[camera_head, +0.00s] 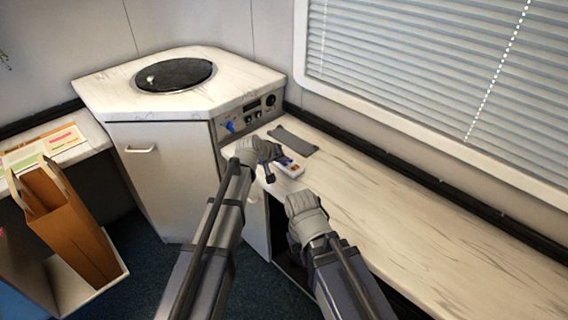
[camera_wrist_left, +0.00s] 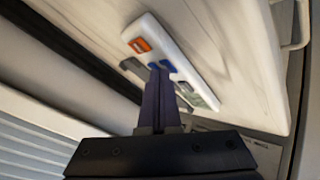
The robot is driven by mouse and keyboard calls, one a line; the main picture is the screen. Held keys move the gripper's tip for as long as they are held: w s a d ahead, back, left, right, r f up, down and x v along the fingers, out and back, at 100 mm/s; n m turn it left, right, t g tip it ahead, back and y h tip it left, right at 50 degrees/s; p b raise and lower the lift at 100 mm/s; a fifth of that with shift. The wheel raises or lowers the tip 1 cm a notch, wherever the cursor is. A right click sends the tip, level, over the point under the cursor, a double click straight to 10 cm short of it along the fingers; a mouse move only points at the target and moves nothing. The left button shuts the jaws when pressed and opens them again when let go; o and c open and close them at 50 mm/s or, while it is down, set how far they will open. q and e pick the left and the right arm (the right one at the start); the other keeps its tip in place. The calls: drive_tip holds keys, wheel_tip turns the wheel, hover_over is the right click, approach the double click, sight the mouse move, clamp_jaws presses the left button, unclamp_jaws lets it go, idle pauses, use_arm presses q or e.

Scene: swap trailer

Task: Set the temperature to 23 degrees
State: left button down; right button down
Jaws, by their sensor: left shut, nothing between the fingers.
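A white remote (camera_head: 291,169) with coloured buttons lies on the marbled counter. The left wrist view shows the remote (camera_wrist_left: 180,62) close up, with an orange button (camera_wrist_left: 141,45), a blue button (camera_wrist_left: 168,66) and a small greyish display (camera_wrist_left: 206,95). The display's digits are too small to read. My left gripper (camera_head: 269,177) is shut and empty beside the remote. In the left wrist view its fingertips (camera_wrist_left: 159,70) overlap the blue button area; I cannot tell whether they touch. My right gripper (camera_head: 306,208) is at the counter's front edge, its fingers hidden.
A dark grey flat item (camera_head: 294,139) lies behind the remote. A cabinet with a control panel (camera_head: 248,112) and round black lid (camera_head: 177,75) stands at the left. A brown bag (camera_head: 68,225) stands in the lower left. The counter's right part (camera_head: 430,220) is clear.

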use_arm(q)
drive_tip(key=shift+r, duration=0.1)
drive_tip(key=shift+r+p, duration=0.7)
drive_tip(key=shift+p, duration=0.05)
wheel_tip(320, 180, up, 5)
drive_tip(key=p, duration=0.5)
idle(2.3)
wheel_tip(320, 180, up, 4)
drive_tip(key=p, duration=0.3)
drive_tip(key=shift+f+p, duration=0.15)
drive_tip(key=shift+p, duration=0.25)
drive_tip(key=shift+f, duration=0.1)
wheel_tip(320, 180, down, 9)
drive_tip(key=b, duration=0.9)
drive_tip(key=shift+r, duration=0.2)
